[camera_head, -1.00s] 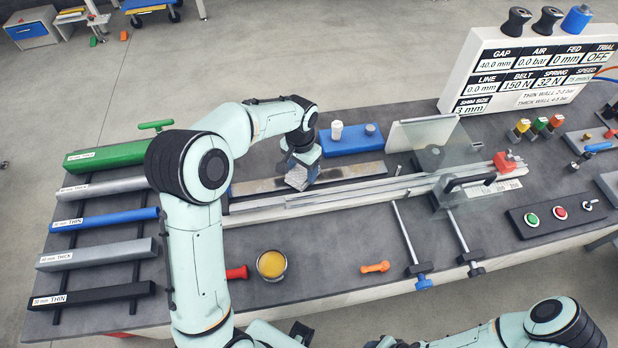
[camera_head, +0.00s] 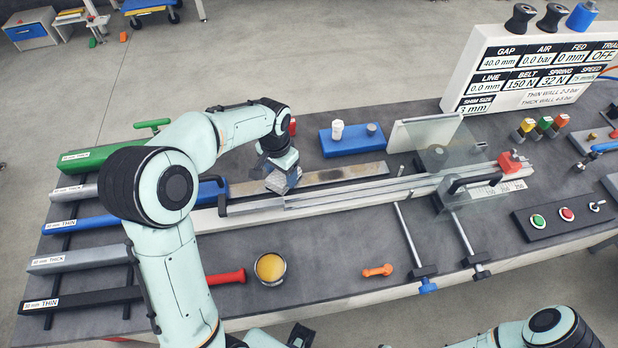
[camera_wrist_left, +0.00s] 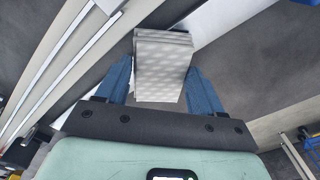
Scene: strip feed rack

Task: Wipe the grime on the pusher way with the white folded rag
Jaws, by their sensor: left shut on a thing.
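My left gripper (camera_head: 279,168) is shut on the white folded rag (camera_head: 284,181), low over the pusher way. In the left wrist view the rag (camera_wrist_left: 163,66) sits between the two blue fingers (camera_wrist_left: 160,88). The pusher way (camera_head: 376,170) is a long pale strip behind the white rail. Dark grime (camera_head: 345,173) shows on the strip to the right of the rag. The strip left of the rag looks pale, and the part under the rag is hidden. I cannot tell whether the rag touches the surface. My right gripper is not in view.
A blue block (camera_head: 352,146) with small pots stands behind the way. A clear guard (camera_head: 437,150) covers its right side. Labelled bars (camera_head: 95,260) lie at the left. A yellow-filled cup (camera_head: 270,268) and an orange tool (camera_head: 377,270) lie in front.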

